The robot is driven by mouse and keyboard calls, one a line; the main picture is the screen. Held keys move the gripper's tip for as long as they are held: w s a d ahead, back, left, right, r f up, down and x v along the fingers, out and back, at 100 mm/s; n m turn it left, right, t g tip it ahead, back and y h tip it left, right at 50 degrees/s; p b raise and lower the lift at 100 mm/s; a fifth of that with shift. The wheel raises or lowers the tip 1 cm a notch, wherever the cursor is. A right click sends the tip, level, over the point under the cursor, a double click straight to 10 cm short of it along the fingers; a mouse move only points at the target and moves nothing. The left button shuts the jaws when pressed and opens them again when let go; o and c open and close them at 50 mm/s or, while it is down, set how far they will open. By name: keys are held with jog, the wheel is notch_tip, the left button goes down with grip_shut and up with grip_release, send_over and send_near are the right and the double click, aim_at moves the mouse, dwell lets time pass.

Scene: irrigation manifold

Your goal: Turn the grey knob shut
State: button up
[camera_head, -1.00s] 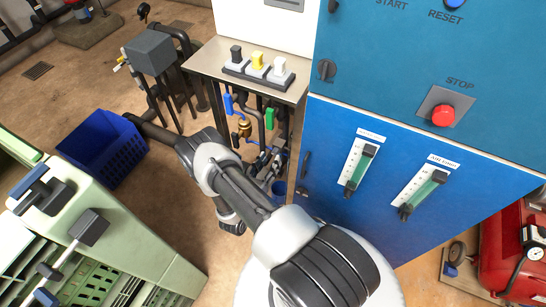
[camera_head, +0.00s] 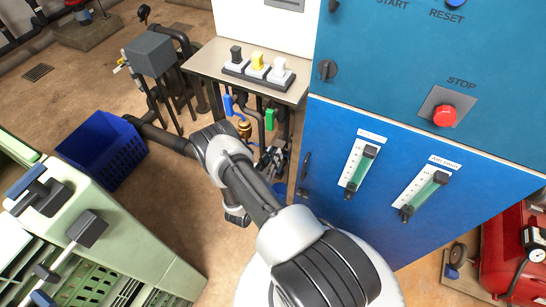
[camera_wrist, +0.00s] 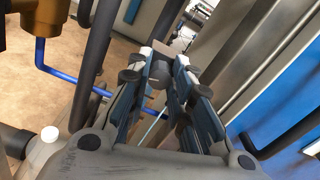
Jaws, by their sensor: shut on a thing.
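My gripper (camera_wrist: 168,68) reaches in among the pipes under the small bench, its fingers closed on a small grey piece (camera_wrist: 181,44). This piece looks to be the grey knob; the fingers hide most of it, so its turn angle cannot be told. In the head view my gripper (camera_head: 272,160) is small and partly hidden by pipes and my arm, and the knob cannot be made out.
A brass fitting (camera_wrist: 48,22) with a blue tube (camera_wrist: 62,75) is close on the left in the wrist view. The blue cabinet (camera_head: 370,220) stands close on the right. A bench (camera_head: 205,66) with three switches is above. A blue crate (camera_head: 100,150) stands left on the floor.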

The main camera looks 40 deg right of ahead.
grip_shut()
jog(key=shift+m, duration=0.4)
jog(key=m+b, duration=0.1)
jog(key=m, duration=1.8)
jog(key=shift+s+m, duration=0.1)
jog(key=shift+m, duration=0.3)
jog(key=o, duration=0.6)
grip_release()
